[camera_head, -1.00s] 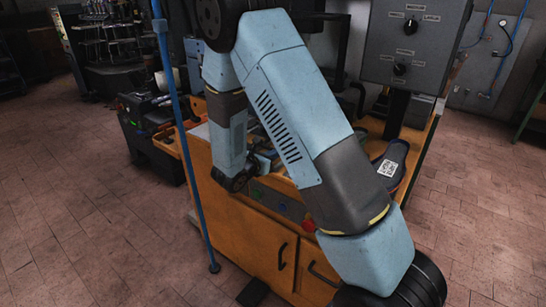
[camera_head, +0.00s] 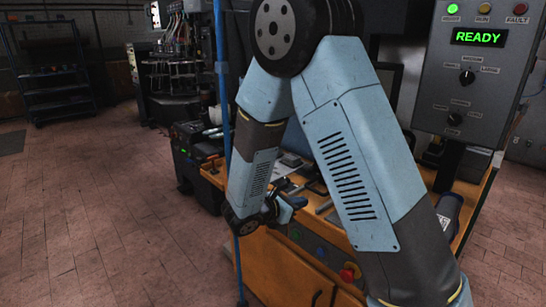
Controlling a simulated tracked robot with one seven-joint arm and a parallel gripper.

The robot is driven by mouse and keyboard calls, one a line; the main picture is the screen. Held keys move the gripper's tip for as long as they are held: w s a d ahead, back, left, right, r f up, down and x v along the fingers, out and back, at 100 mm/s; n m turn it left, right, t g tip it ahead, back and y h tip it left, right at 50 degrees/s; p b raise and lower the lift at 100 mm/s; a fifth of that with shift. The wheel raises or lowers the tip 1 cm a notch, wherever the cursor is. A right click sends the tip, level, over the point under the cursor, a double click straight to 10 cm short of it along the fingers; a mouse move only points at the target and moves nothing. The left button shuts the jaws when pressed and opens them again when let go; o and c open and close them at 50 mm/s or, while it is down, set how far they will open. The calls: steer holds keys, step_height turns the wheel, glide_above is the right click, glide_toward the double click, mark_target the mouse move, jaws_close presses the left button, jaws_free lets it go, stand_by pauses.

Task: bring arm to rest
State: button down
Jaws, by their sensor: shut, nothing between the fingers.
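My arm crosses the middle of the view, folded at a raised dark elbow joint, with the forearm hanging down on the left. My gripper (camera_head: 291,207) shows small and partly hidden beyond the dark wrist joint, over the near part of the orange workbench (camera_head: 285,262). It is shut with nothing in it. Its fingertips are hard to make out.
A grey control panel (camera_head: 476,75) at the right reads READY with a green lamp lit. A red button (camera_head: 349,272) is on the bench front. A blue pole (camera_head: 222,100) stands close left of the forearm. Open brick floor (camera_head: 90,225) lies left.

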steer(key=s+d+r+m+g+y, duration=0.4)
steer(key=s+d+r+m+g, duration=0.3)
steer(key=s+d+r+m, duration=0.5)
steer(key=s+r+m+t+y, duration=0.3)
steer(key=s+r+m+y, duration=0.5)
steer(key=s+r+m, duration=0.2)
steer(key=shift+s+d+m+t, duration=0.15)
steer(key=shift+s+m+t, duration=0.25)
steer(key=shift+s+m, duration=0.85)
steer(key=shift+s, duration=0.15)
stand_by(1.4)
